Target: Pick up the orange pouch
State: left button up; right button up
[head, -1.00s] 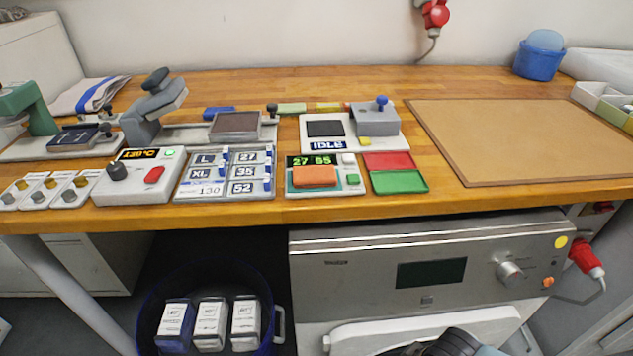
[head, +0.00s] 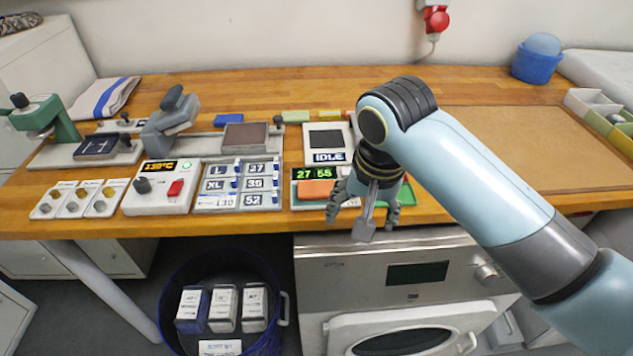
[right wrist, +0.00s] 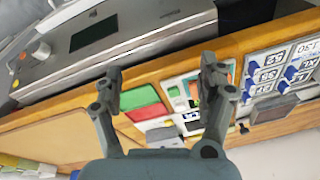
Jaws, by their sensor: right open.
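The orange pouch (head: 316,189) lies flat on a small scale-like device (head: 303,205) below its green digits, near the front edge of the bench. My right gripper (head: 363,213) is open and empty, pointing down just right of the pouch, above the bench's front edge. One finger overlaps the device's right side in the head view. In the right wrist view the open fingers (right wrist: 160,72) frame the red and green trays, and the pouch is largely hidden behind one finger. My left gripper is not in view.
A green tray (head: 424,212) is partly behind my right gripper. A size-label rack (head: 236,185) and a control box with a red button (head: 160,187) stand left of the device. A brown board (head: 520,140) lies right. A blue bin (head: 180,285) is below the bench.

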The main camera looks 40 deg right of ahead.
aim_at(321, 187)
jog(key=w+d+r+m+g, duration=0.1)
jog(key=w+r+m, duration=0.1)
jog(key=w+m, duration=0.5)
jog(key=w+d+r+m+g, duration=0.1)
jog(key=w+r+m, duration=0.2)
jog(key=w+m, duration=0.4)
jog(key=shift+y, duration=0.4)
notch_tip(321, 187, down, 11)
jog(key=shift+w+d+r+p, duration=0.1)
jog(key=shift+p, duration=0.45)
jog(key=shift+r+m, duration=0.1)
jog(key=shift+m, duration=0.2)
jog(key=c, duration=1.4)
